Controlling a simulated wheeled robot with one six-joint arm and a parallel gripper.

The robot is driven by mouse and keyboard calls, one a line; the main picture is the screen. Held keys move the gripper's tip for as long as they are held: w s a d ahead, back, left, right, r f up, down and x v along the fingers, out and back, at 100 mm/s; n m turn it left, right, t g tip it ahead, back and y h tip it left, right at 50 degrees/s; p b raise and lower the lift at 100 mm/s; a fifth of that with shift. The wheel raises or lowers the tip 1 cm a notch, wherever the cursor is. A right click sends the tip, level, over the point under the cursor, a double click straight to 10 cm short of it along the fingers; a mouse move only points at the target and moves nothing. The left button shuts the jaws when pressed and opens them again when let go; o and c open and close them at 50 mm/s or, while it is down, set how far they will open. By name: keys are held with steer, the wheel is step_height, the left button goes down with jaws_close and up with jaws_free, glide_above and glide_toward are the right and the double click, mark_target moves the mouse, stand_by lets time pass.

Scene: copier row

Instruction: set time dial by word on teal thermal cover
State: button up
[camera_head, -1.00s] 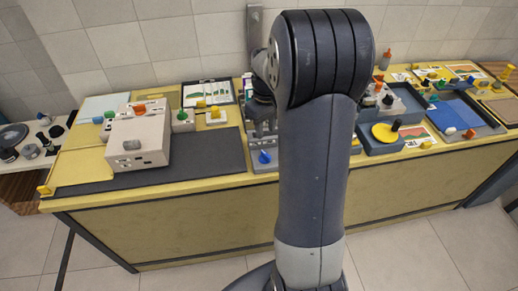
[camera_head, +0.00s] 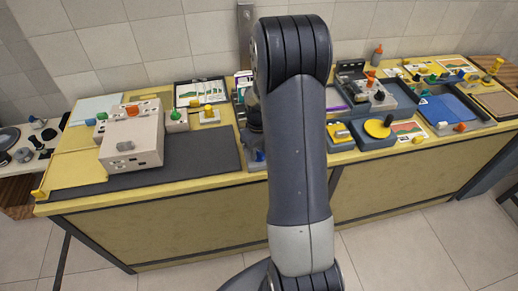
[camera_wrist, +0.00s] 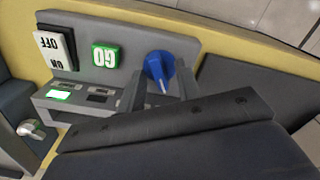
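In the wrist view a grey housing carries a blue dial (camera_wrist: 158,66) with a pointer ridge, a green GO button (camera_wrist: 105,56) and a white ON/OFF switch (camera_wrist: 54,46). A small lit green display (camera_wrist: 59,95) is on its front ledge. My gripper (camera_wrist: 158,84) is open, with one finger on either side of the blue dial; I cannot tell whether they touch it. No time words are readable around the dial, and the housing looks grey rather than clearly teal. In the head view my arm hides most of this housing; a bit of blue dial (camera_head: 260,155) shows.
A beige machine with an orange knob (camera_head: 132,110) stands left on a dark mat (camera_head: 200,155). A blue-grey unit with a yellow disc (camera_head: 377,129) and a blue tray (camera_head: 446,109) are on the right. The yellow counter's front edge runs close to the grey housing.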

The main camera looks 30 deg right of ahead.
steer(key=shift+c, duration=0.3)
jaws_close()
steer(key=shift+m, duration=0.3)
steer(key=m+b, duration=0.1)
steer(key=m, duration=0.1)
steer(key=shift+m, duration=0.3)
steer(key=m+b, duration=0.1)
steer(key=m, duration=0.7)
steer(key=shift+b, duration=0.4)
steer(key=shift+m, duration=1.7)
